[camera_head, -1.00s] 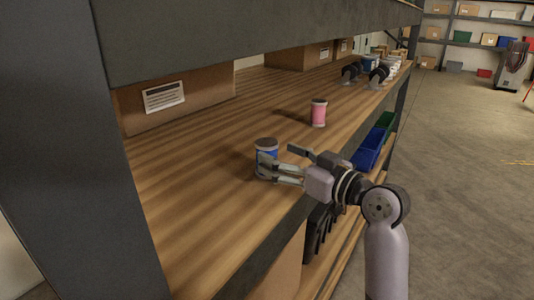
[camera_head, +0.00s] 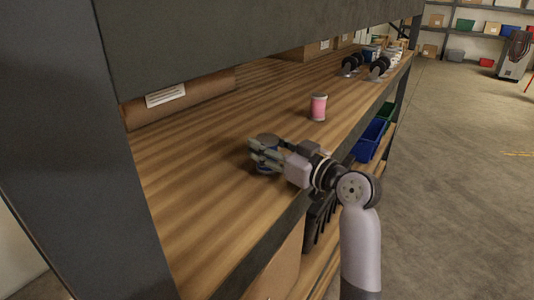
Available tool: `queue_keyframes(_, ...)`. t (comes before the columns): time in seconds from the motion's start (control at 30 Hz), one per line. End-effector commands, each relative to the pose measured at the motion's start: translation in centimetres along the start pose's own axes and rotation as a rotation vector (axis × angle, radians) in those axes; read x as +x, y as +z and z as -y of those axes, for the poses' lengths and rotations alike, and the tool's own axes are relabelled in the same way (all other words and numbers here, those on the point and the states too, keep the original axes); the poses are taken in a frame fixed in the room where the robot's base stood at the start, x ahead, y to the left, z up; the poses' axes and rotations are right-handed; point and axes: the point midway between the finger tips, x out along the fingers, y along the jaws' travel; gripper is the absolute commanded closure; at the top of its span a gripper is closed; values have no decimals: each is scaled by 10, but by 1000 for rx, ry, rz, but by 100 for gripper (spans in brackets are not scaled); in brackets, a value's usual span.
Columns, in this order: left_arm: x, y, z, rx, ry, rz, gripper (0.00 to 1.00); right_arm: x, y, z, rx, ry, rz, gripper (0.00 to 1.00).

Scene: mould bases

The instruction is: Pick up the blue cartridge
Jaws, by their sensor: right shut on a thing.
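The blue cartridge (camera_head: 267,138) stands upright on the wooden shelf near its front edge. My right gripper (camera_head: 262,154) reaches in from the right and is shut on the cartridge, with its fingers across the cartridge's side. The fingers hide most of the blue body; the grey top and a bit of the lower part show. I cannot tell any gap between the cartridge and the shelf. My left gripper is not in view.
A pink cartridge (camera_head: 318,107) stands farther back on the wooden shelf (camera_head: 200,190). Dark round items (camera_head: 379,67) and white containers are at the far end. A grey post (camera_head: 95,150) and upper beam bound the shelf. Blue bins (camera_head: 369,140) sit below.

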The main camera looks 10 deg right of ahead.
Motion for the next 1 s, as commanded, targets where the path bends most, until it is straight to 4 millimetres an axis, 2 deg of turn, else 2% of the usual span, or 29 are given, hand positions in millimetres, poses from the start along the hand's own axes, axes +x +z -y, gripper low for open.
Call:
queue_keyframes(0.07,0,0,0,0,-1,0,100,0,0,0,0,0,1,68)
queue_keyframes(0.4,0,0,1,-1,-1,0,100,0,0,0,0,0,1,91)
queue_keyframes(0.77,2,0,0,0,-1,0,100,0,-7,0,-4,-1,-2,91)
queue_keyframes(1.0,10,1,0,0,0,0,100,0,-39,0,-7,0,-5,91)
